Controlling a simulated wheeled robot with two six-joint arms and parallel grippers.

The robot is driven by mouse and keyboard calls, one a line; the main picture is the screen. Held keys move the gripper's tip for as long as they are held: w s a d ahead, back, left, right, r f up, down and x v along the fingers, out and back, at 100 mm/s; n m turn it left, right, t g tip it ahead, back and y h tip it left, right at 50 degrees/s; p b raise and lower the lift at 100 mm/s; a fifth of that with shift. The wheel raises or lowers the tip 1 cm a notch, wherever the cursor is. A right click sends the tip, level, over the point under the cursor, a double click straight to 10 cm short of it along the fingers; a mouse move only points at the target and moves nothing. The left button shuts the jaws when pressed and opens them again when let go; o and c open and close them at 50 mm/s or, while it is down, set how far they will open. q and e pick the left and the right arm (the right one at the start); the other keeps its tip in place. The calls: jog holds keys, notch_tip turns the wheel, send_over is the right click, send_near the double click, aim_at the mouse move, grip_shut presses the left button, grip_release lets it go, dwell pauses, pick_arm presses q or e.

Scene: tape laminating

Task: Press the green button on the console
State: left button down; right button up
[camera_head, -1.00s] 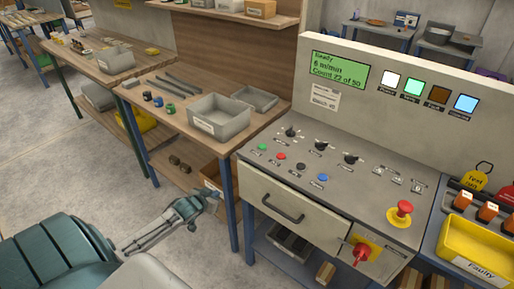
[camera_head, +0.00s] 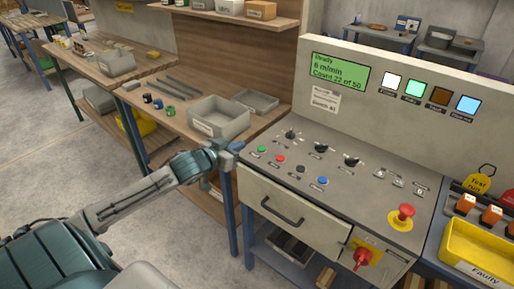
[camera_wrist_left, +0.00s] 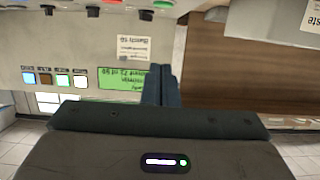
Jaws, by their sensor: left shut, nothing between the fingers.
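The green button (camera_head: 262,149) is at the left end of a row of small buttons on the grey console (camera_head: 330,195). A red button (camera_head: 280,158), a black button (camera_head: 300,168) and a blue button (camera_head: 323,180) follow to its right. My left gripper (camera_head: 236,148) is shut and empty, just left of the console's left edge, with its tips a little left of the green button and apart from it. In the left wrist view, upside down, the closed dark fingers (camera_wrist_left: 161,86) point toward the console, and the green button (camera_wrist_left: 164,3) shows at the top edge. My right gripper is out of view.
Dark knobs (camera_head: 321,147) stand behind the buttons. A red emergency stop (camera_head: 402,216) is at the console's right front, above a red switch (camera_head: 366,256). A wooden bench with a grey bin (camera_head: 219,119) stands left. A yellow bin (camera_head: 480,250) is at right.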

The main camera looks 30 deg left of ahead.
pick_arm(q)
send_over(257, 154)
jog(key=shift+w+f+p, duration=0.15)
jog(key=shift+f+p, duration=0.1)
jog(key=shift+f, duration=0.35)
jog(key=shift+w+f+p, duration=0.15)
jog(key=shift+f+p, duration=0.05)
jog(key=shift+f, duration=0.35)
notch_tip(257, 154, down, 3)
jog(key=shift+s+r, duration=0.1)
jog(key=shift+s, duration=0.05)
jog(key=shift+s+f+p, duration=0.1)
jog(key=shift+f+p, duration=0.25)
jog(key=shift+f, duration=0.3)
jog(key=shift+f, duration=0.15)
